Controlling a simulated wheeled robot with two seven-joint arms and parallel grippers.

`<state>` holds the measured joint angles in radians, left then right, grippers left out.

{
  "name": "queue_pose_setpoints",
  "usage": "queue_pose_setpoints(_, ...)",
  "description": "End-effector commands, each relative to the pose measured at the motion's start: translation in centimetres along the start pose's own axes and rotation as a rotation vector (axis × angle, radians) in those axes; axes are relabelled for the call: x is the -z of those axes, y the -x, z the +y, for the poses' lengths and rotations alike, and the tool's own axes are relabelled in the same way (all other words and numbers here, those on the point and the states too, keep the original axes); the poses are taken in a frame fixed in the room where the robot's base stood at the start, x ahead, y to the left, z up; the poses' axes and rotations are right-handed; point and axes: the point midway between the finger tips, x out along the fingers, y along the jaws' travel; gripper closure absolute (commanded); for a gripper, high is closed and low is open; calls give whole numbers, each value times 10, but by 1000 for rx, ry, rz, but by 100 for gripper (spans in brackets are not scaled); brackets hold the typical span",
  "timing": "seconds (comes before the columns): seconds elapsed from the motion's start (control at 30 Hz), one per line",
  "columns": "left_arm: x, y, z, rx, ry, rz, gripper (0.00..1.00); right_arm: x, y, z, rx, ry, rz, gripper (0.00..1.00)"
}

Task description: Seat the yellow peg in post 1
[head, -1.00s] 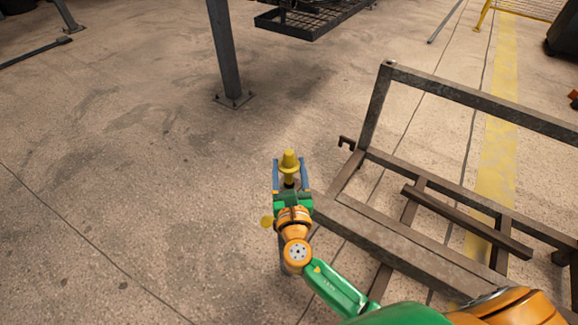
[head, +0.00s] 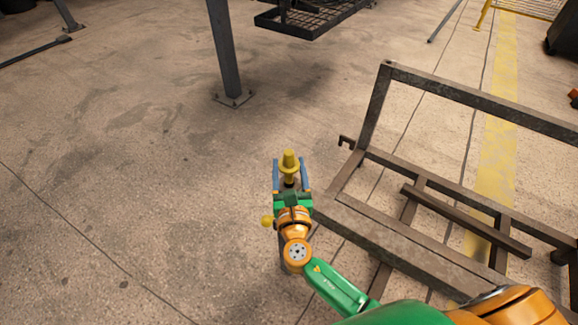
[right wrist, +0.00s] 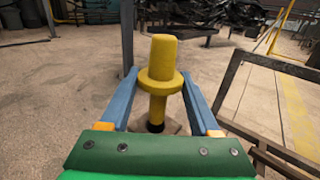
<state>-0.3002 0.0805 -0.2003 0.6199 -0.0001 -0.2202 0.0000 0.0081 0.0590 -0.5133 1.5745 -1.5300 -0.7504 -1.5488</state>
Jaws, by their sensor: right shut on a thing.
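The yellow peg (head: 289,158) stands upright with a wide collar around its middle. My right gripper (head: 290,165) is shut on it, with a blue finger on each side. In the right wrist view the peg (right wrist: 160,60) rises above the fingers (right wrist: 159,80), and its lower shaft runs down to a dark round piece (right wrist: 155,127). I cannot tell whether that piece is the top of post 1. A second small yellow shape (head: 267,221) shows left of my right wrist, partly hidden. My left gripper is not in view.
A grey column (head: 223,50) and a black mesh rack (head: 310,20) are farther back. The concrete floor on the left is clear.

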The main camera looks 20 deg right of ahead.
Motion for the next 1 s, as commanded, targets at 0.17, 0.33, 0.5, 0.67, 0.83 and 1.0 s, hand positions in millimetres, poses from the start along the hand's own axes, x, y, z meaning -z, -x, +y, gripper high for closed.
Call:
queue_pose_setpoints(0.17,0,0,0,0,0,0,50,-1,0,0,0,-1,-2,100)
queue_pose_setpoints(0.33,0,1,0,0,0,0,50,-2,0,0,0,-1,-2,100)
queue_pose_setpoints(0.5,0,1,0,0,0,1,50,-1,0,0,0,-2,-3,100)
queue_pose_setpoints(0.67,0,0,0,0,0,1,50,0,0,0,0,-1,-3,100)
queue_pose_setpoints(0.83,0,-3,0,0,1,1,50,4,0,0,0,-1,-3,100)
queue_pose_setpoints(1.0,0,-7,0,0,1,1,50,8,0,0,0,-1,-3,100)
